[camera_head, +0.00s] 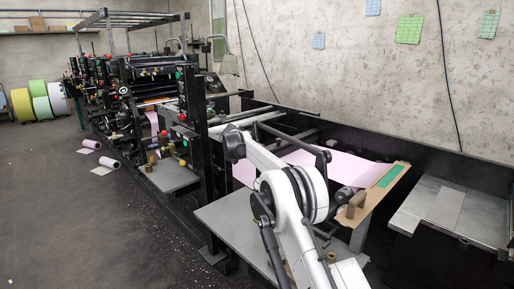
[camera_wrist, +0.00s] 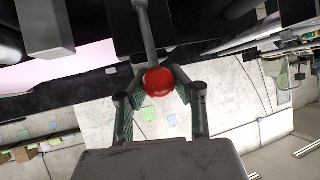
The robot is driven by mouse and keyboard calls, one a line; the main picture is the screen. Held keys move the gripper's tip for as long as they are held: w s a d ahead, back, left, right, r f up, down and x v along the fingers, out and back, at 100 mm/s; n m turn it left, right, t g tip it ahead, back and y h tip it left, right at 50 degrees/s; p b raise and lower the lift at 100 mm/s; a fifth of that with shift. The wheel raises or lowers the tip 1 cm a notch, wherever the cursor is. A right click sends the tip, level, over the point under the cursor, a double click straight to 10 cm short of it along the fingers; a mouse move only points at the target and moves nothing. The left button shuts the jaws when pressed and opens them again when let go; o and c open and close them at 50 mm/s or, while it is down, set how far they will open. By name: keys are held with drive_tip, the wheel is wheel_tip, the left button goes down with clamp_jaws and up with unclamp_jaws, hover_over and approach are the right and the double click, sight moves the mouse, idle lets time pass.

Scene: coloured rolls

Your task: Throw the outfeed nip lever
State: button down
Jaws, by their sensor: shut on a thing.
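A lever with a grey metal rod (camera_wrist: 146,35) and a round red knob (camera_wrist: 159,82) shows in the wrist view. My gripper (camera_wrist: 160,76) is shut on the red knob, with one dark ribbed finger on each side of it. The rod runs from the knob toward the top of that picture, into the dark machine frame. In the head view my white arm reaches to the machine's near end, and I cannot clearly make out the gripper or the held knob there.
The long black press (camera_head: 150,85) stands along the wall. A pink web (camera_head: 340,166) runs over its near end, beside a cardboard piece (camera_head: 385,190). A grey table (camera_head: 230,222) lies under my arm. Coloured rolls (camera_head: 40,100) stand far left. The left floor is mostly open.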

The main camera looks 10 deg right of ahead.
drive_tip(key=shift+w+d, duration=0.4)
drive_tip(key=shift+d, duration=0.35)
drive_tip(key=shift+d+f, duration=0.1)
drive_tip(key=shift+d, duration=0.15)
idle(1.1)
drive_tip(key=c, duration=1.5)
unclamp_jaws()
drive_tip(key=shift+d, duration=0.25)
drive_tip(key=shift+o, duration=0.8)
drive_tip(key=shift+a, duration=0.3)
drive_tip(key=shift+s+a+r, duration=0.35)
drive_tip(key=shift+a, duration=0.05)
drive_tip(key=v, duration=1)
drive_tip(key=shift+s+r, duration=0.25)
drive_tip(key=shift+s, duration=0.1)
